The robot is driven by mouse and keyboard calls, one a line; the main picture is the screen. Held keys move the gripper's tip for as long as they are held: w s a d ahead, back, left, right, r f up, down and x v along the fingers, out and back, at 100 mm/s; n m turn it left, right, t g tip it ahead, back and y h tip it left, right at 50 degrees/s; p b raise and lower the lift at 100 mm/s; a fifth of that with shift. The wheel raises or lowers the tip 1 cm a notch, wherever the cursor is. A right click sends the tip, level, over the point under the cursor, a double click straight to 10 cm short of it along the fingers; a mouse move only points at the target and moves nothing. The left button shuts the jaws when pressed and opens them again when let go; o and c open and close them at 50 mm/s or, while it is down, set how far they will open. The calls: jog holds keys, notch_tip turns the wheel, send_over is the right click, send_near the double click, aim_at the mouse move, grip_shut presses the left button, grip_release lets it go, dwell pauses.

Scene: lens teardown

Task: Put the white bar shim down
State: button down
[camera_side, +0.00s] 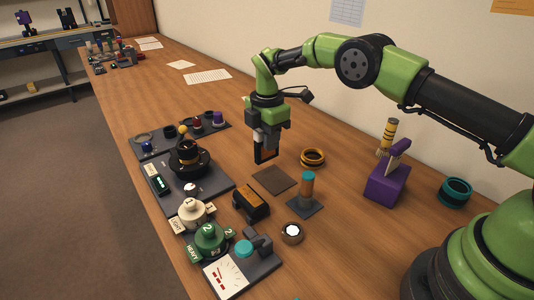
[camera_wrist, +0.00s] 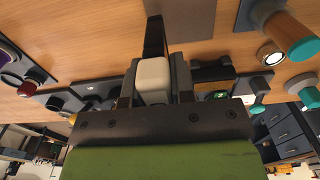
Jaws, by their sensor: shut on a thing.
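My gripper (camera_side: 265,156) hangs pointing down over the wooden table, just behind a flat brown pad (camera_side: 274,180). Its dark fingers look close together, with a little room above the table. In the wrist view, a pale, off-white block (camera_wrist: 153,76) sits between the dark fingers of my gripper (camera_wrist: 154,60). It appears to be the white bar shim, held in the jaws. A dark upright piece extends beyond it. The brown pad also shows at the top of the wrist view (camera_wrist: 180,18).
A purple holder (camera_side: 387,184) is at right. Trays with lens parts (camera_side: 190,180) fill the left. Bare table lies behind my gripper.

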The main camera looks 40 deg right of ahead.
aim_at(267, 159)
jog(key=shift+f, duration=1.9)
jog(key=shift+f, duration=0.15)
jog(key=c, duration=1)
grip_release()
